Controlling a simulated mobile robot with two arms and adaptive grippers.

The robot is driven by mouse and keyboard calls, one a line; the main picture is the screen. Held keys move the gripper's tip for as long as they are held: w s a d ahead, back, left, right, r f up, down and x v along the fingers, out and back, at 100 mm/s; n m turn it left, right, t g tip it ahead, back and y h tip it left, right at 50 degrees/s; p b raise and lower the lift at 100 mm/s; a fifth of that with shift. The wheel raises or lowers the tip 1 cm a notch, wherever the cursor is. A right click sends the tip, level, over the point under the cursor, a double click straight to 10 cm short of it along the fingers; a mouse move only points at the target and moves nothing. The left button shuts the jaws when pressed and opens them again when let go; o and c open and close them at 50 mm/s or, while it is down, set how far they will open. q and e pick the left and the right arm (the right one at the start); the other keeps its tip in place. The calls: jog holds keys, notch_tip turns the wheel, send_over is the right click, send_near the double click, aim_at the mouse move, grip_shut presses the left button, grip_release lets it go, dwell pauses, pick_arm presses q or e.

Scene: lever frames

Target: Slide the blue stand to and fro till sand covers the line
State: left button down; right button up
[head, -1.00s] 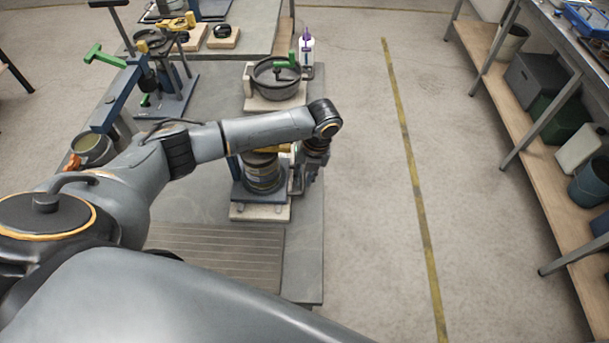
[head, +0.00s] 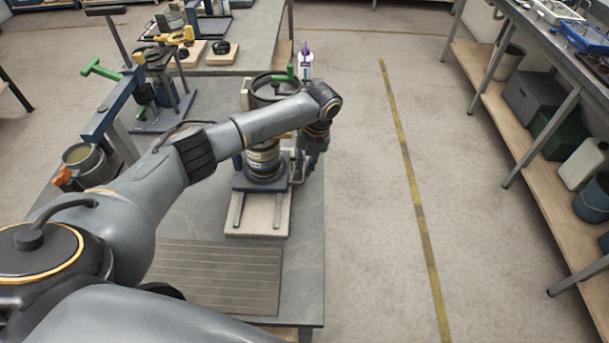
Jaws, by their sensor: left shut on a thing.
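The blue stand (head: 240,182) sits on a pale base with two dark rails (head: 274,220), on the grey table. It carries a stack of round banded pans (head: 263,160), upright, the top partly hidden by my arm. My left gripper (head: 302,172) is at the stand's right side, pointing down and shut, apparently on the stand's side handle; the fingers are small and the hold is partly hidden. The stand is at the far part of the rails, and the near part is bare. I cannot see the sand or the line. My right gripper is not in view.
A dark round pan (head: 262,88) with a green handle and a purple-capped bottle (head: 305,65) stand behind. A blue lever frame (head: 104,112) and a pot (head: 85,160) are at left. A ribbed mat (head: 215,275) lies in front. Floor at right is clear.

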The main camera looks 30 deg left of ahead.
pick_arm(q)
jog(key=c, duration=1.5)
grip_release()
jog(key=shift+w+a+r, duration=0.15)
jog(key=shift+w+r, duration=0.05)
jog(key=shift+o, duration=0.6)
jog(key=shift+f, duration=0.2)
notch_tip(320, 180, up, 12)
jog(key=w+d, duration=0.1)
jog(key=d, duration=0.1)
